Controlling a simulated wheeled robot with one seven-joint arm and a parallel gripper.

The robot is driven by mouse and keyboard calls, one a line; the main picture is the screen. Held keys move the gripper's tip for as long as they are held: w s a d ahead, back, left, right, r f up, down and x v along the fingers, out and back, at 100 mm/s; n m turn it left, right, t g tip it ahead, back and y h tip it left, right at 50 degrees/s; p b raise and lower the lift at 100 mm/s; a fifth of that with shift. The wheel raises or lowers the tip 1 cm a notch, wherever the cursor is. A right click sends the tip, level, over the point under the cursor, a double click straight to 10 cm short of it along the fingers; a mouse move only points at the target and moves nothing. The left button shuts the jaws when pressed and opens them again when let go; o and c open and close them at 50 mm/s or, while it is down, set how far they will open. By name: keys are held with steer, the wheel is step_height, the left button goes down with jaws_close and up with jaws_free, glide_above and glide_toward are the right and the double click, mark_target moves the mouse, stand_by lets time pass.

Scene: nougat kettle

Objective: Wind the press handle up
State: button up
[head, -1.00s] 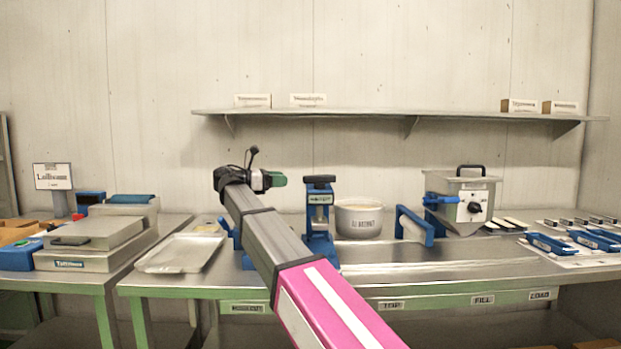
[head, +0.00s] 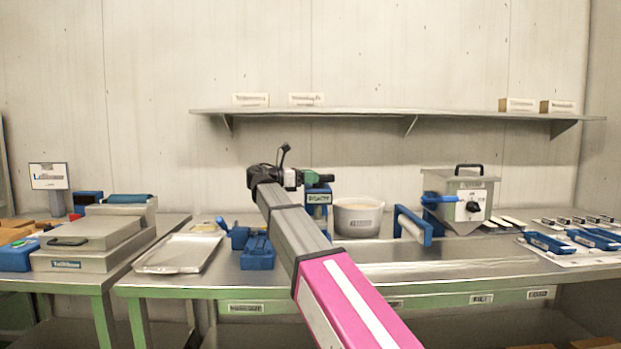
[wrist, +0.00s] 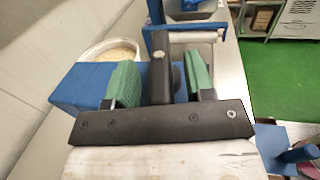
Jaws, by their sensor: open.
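The press (head: 319,208) is a blue upright piece on the table, partly behind my arm in the head view. Its blue head also shows in the wrist view (wrist: 78,86). A black press handle (wrist: 160,48) stands between the two green finger pads of my gripper (wrist: 160,66) in the wrist view, with a visible gap on each side. My gripper also shows in the head view (head: 310,178), at the top of the press. It is open around the handle and not clamped on it. The handle is hidden behind the gripper in the head view.
A white tub (head: 357,218) stands right of the press, then a blue-framed roller (head: 412,226) and a metal kettle box (head: 466,200). Blue blocks (head: 257,256) and a metal tray (head: 178,254) lie to the left. A shelf (head: 390,112) hangs above.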

steer(key=shift+d, duration=0.1)
jaws_close()
steer(key=shift+s+n+t, duration=0.15)
steer(key=shift+n+t, duration=0.15)
steer(key=shift+t, duration=0.1)
steer(key=n+t, duration=0.1)
steer(key=n+t+y, duration=0.1)
steer(key=t, duration=0.1)
steer(key=s+n+t+y, duration=0.1)
steer(key=t, duration=0.1)
steer(key=shift+d, duration=0.3)
steer(key=shift+s+d+n+t+y, duration=0.1)
steer(key=shift+d+n+t+y, duration=0.05)
steer(key=shift+n+t+y, duration=1.9)
jaws_free()
